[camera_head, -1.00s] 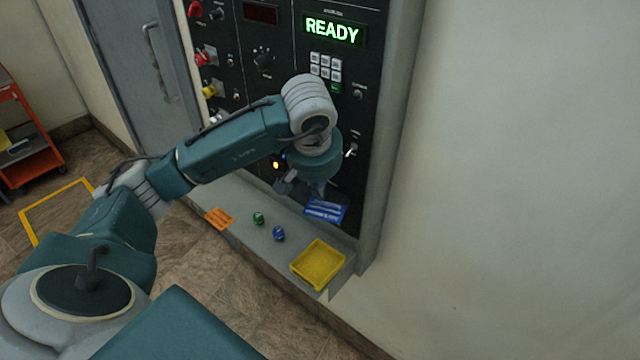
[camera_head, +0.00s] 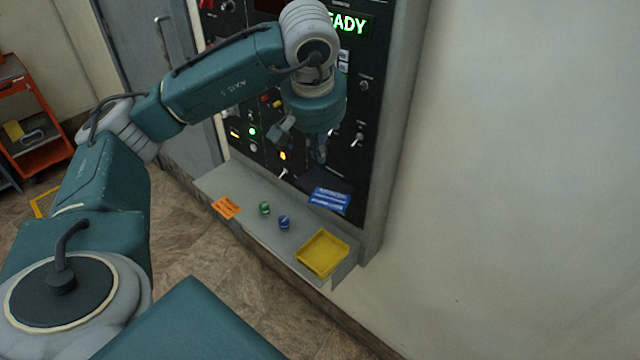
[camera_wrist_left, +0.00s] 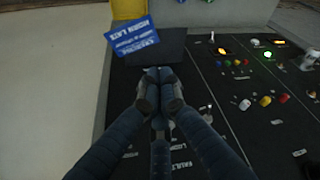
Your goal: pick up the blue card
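My right gripper is in no view.
The grey shelf (camera_head: 253,226) also holds an orange card (camera_head: 226,207), a green item (camera_head: 265,208), a blue item (camera_head: 284,222) and a yellow tray (camera_head: 322,253). The control panel (camera_head: 352,115) with switches and lights rises behind. An orange cart (camera_head: 40,155) stands far left.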

